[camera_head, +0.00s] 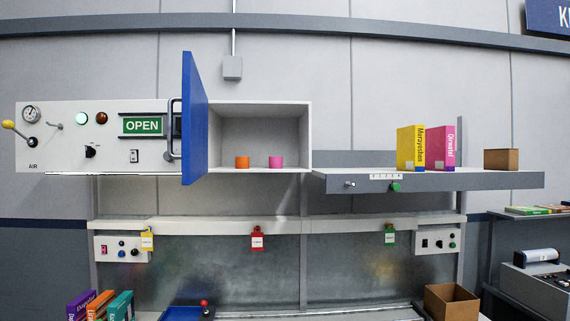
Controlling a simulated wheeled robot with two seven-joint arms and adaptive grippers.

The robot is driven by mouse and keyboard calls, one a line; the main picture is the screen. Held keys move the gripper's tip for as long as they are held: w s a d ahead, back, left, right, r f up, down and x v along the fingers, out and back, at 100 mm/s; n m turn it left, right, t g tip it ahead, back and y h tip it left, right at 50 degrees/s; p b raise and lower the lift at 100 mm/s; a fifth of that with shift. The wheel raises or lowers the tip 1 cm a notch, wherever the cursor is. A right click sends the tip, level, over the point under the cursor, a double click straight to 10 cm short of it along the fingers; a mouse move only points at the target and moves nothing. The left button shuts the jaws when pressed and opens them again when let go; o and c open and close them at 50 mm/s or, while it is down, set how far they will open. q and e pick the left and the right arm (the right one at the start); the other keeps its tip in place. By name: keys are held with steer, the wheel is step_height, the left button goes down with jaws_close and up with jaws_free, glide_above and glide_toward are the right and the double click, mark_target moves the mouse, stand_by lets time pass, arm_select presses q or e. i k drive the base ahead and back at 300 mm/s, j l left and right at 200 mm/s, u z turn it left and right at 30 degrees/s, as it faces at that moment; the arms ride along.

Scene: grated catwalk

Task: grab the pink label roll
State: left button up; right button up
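The pink label roll (276,162) looks like a small short cylinder. It sits on the floor of an open white cabinet (306,135), right of a similar orange roll (242,162) with a small gap between them. The cabinet's blue door (194,120) stands swung open at the left of the opening, and nothing covers the pink roll. Neither of my grippers is in view.
Left of the door is a control panel with a green OPEN sign (142,126). A grey shelf (430,181) to the right holds a yellow book (410,148), a pink book (441,148) and a brown box (501,159). Below stand colored books (101,306) and a cardboard box (450,303).

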mark_target(276, 162)
steer(key=i+l, duration=0.15)
steer(key=l, duration=0.2)
steer(key=i+l+u, duration=0.1)
steer(key=l, duration=0.2)
steer(key=i+l, duration=0.2)
steer(key=l, duration=0.15)
steer(key=i+l, duration=0.15)
steer(key=l, duration=0.2)
steer(key=i+l+u, duration=0.1)
steer(key=l, duration=0.25)
steer(key=i+l, duration=0.15)
steer(key=l, duration=0.2)
steer(key=u, duration=0.05)
